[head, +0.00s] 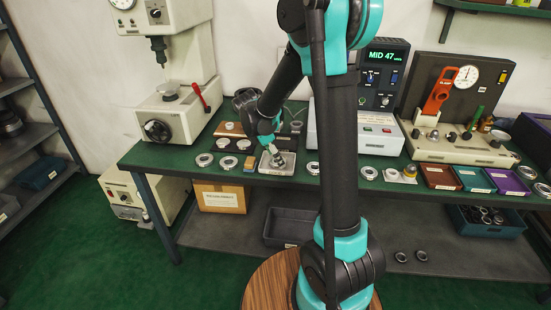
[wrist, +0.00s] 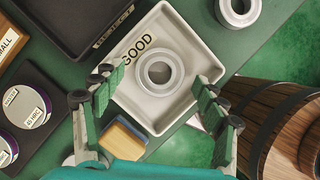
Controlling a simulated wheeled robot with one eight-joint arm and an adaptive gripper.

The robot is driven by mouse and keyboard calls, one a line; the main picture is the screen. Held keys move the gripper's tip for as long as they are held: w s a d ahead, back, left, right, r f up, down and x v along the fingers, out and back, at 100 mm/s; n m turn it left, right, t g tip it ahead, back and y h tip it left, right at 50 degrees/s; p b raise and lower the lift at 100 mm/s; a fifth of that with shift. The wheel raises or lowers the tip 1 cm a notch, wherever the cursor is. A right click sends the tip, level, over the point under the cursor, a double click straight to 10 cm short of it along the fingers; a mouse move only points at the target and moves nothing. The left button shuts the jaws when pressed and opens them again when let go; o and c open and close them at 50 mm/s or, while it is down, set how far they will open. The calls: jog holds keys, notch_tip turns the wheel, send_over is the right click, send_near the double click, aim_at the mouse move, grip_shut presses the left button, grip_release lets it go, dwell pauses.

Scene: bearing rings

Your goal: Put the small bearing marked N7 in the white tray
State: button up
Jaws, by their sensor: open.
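The white tray (wrist: 196,42) bears a label reading GOOD and lies on the green bench; its rim also shows in the head view (head: 263,171). A small grey bearing ring (wrist: 159,72) lies flat in the tray, near its middle. I cannot read any N7 mark on it. My gripper (wrist: 160,93) is open above the tray, with one finger to each side of the ring and apart from it. In the head view my gripper (head: 273,153) is over the tray and hides much of its inside. Other rings stand on the bench, their marks too small to read.
Another ring (wrist: 238,10) lies right of the tray. A yellow and blue block (wrist: 124,138) is close to the tray's near edge. A dark tray (wrist: 62,22) and a board with round pieces (wrist: 28,108) are to the left. A MID 47 display unit (head: 383,82) stands behind.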

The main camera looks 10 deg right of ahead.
jog(key=v, duration=1.1)
jog(key=s+d+f+m+t+y, duration=0.1)
jog(key=s+d+f+m, duration=0.2)
jog(key=s+m, duration=0.4)
jog(key=s+d+f+m+t+y, duration=0.1)
jog(key=s+d+f+m, duration=0.2)
jog(key=s+f+m, duration=0.2)
jog(key=s+d+f+m+t+y, duration=0.1)
jog(key=s+d+f+m+y, duration=0.1)
jog(key=s+m, duration=0.6)
notch_tip(320, 180, down, 2)
jog(key=shift+s+d+m, duration=0.35)
jog(key=shift+d+m, duration=0.15)
jog(key=shift+m, duration=0.1)
jog(key=shift+d, duration=0.1)
